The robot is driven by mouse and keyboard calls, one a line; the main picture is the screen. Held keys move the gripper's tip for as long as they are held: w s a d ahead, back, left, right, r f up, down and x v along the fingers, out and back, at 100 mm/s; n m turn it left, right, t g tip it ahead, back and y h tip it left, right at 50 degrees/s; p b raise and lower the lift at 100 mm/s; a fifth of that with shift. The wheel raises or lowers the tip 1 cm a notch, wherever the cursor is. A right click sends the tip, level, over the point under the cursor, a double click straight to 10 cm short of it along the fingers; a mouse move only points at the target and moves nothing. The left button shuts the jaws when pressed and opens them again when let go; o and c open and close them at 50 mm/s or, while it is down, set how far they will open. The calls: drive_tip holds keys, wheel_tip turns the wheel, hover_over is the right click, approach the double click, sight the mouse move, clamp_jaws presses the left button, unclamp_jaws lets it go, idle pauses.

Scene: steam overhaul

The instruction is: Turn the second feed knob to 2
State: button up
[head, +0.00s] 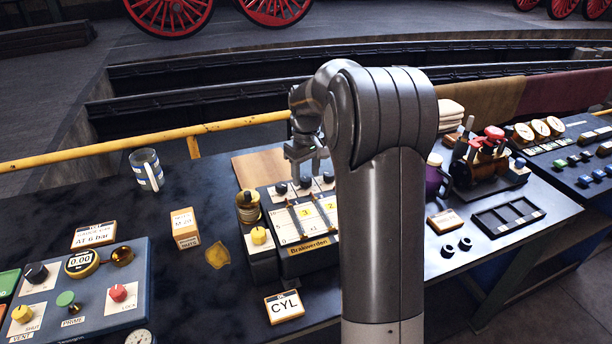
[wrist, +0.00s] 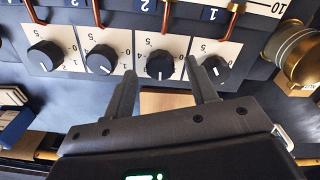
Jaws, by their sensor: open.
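The second feed knob (wrist: 160,65) is black and round on a white scale plate, third from the left in the wrist view. Its white pointer mark faces down in that picture; its exact reading is too small to tell. In the head view it is the middle visible knob (head: 306,182) at the back of the lubricator box. My gripper (wrist: 162,72) is open and empty, its fingers on either side of this knob in the wrist view. I cannot tell whether they reach down around it. In the head view my gripper (head: 305,160) is just above the knob row.
Neighbouring black knobs stand close on both sides, the first (wrist: 212,68) beside one fingertip and another (wrist: 100,60) beyond the other. Copper pipes (wrist: 166,15) and a brass cylinder (wrist: 298,55) are nearby.

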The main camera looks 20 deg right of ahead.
sight(306, 180)
wheel_tip(306, 180, up, 10)
drive_tip(key=shift+f, duration=0.2)
idle(0.4)
drive_tip(key=s+a+r+m+t, duration=0.1)
drive_tip(key=s+a+r, duration=0.25)
drive_tip(key=s, duration=0.45)
drive_tip(key=s+a+r+m+t, duration=0.15)
drive_tip(key=s+a, duration=0.25)
drive_tip(key=s, duration=0.4)
drive_tip(key=s+a+f+m+t, duration=0.1)
drive_tip(key=s+f, duration=0.1)
drive_tip(key=s, duration=0.6)
drive_tip(key=s+a+f+t, duration=0.2)
drive_tip(key=s+f, duration=0.1)
drive_tip(key=s, duration=0.5)
drive_tip(key=shift+s+m, duration=0.25)
drive_tip(key=shift+m, duration=0.1)
